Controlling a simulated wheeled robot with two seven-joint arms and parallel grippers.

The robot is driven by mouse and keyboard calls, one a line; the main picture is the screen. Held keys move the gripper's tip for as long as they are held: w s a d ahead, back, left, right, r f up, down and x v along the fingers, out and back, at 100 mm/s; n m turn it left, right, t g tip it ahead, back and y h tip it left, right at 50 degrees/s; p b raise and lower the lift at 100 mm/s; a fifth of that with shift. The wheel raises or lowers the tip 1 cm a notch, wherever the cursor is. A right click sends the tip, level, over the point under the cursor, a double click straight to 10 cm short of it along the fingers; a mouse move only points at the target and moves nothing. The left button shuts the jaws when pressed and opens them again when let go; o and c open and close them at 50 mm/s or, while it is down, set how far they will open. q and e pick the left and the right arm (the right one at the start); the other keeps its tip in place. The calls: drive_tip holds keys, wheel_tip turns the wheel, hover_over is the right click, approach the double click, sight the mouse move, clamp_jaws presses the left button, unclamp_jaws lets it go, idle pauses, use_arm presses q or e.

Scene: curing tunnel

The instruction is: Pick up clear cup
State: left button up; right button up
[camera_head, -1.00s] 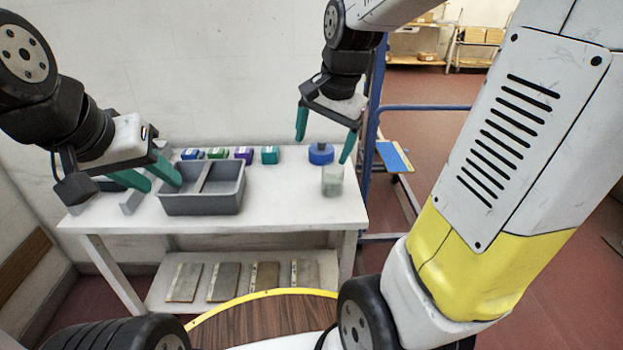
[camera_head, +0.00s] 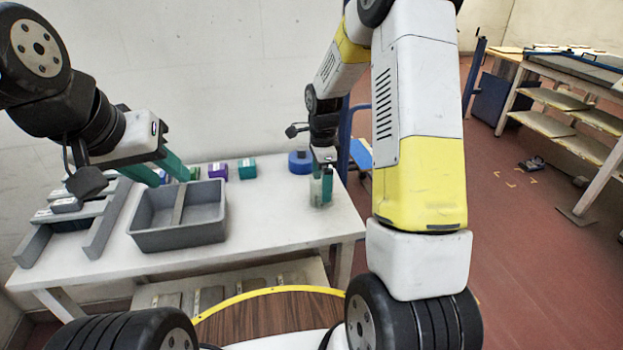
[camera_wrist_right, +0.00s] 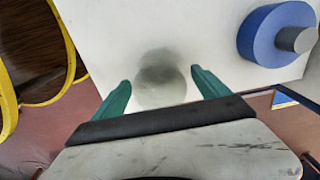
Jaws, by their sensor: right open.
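The clear cup (camera_head: 316,192) stands on the right part of the white table in the head view. It is see-through with a greenish tint. In the right wrist view the cup (camera_wrist_right: 160,82) lies between the fingertips of my right gripper (camera_wrist_right: 160,88), which is open with a gap on each side of the cup. In the head view my right gripper (camera_head: 322,186) comes down at the cup, and its fingers partly overlap it. My left gripper (camera_head: 168,172) hangs over the left part of the table near the grey bin; its two green fingers look apart and nothing shows between them.
A blue roll (camera_head: 300,162) sits behind the cup; it also shows in the right wrist view (camera_wrist_right: 262,38). The grey divided bin (camera_head: 222,222) and a grey rack (camera_head: 40,238) stand to the left. Small coloured blocks line the back. The table front between bin and cup is clear.

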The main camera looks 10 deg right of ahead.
drive_tip(key=shift+f, duration=1.45)
drive_tip(key=c, duration=1.4)
drive_tip(key=shift+r, duration=0.15)
